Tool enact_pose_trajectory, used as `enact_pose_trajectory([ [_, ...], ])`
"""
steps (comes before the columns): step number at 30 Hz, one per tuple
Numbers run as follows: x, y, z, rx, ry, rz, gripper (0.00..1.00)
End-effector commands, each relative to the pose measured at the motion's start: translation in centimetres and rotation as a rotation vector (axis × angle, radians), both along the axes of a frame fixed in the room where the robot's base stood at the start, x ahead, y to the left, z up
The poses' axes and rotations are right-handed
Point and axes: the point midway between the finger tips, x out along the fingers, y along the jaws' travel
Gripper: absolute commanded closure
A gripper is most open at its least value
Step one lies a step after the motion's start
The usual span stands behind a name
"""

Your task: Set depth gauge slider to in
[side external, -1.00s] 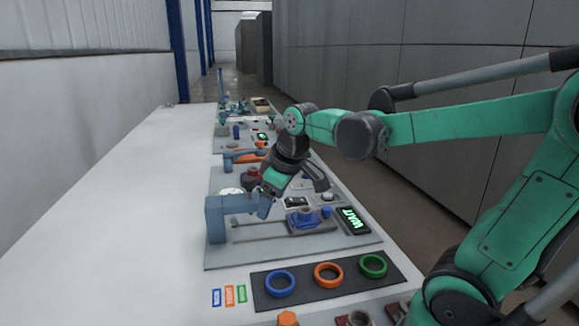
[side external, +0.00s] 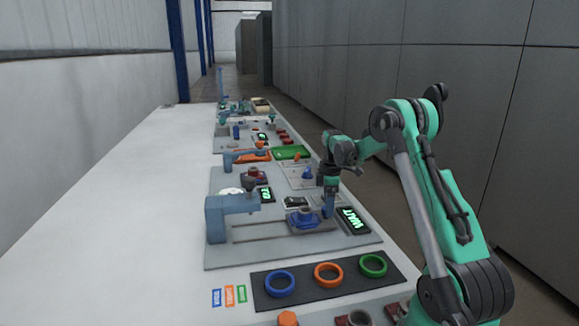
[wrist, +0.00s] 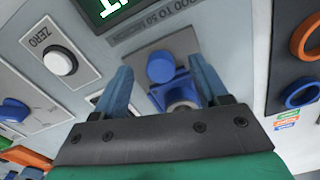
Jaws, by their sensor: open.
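A blue slider carriage (side external: 305,219) with a raised round top sits on thin rails toward the right end of the grey panel. My gripper (side external: 328,207) points down at its right side, close to the panel. In the wrist view, my gripper (wrist: 163,85) is open, with one blue finger on each side of a blue round knob (wrist: 160,67). Blue parts of the carriage (wrist: 182,97) show just below the knob, also between the fingers. Neither finger clearly touches the knob. The near side of the carriage is partly hidden by the gripper body.
A blue bracket (side external: 216,218) stands at the rails' left end. A lit display (side external: 352,219) is right of the carriage. A white ZERO button (wrist: 60,62) is left of the fingers. Blue (side external: 280,283), orange (side external: 328,274) and green (side external: 373,265) rings lie in front.

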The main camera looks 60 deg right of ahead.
Motion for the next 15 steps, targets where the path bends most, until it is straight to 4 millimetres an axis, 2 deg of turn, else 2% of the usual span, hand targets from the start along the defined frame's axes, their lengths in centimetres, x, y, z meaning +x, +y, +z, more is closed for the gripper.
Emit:
enact_pose_trajectory([
  [3,0.0,0.0,-1.4,-0.001,-0.001,0.0,0.33],
  [6,0.0,0.0,-2.0,-0.001,-0.001,0.0,0.33],
  [13,0.0,0.0,-2.2,-0.001,-0.001,0.0,0.33],
  [14,0.0,0.0,-2.2,-0.001,-0.001,0.0,0.36],
  [15,0.0,0.0,-2.1,-0.001,-0.001,0.0,0.47],
])
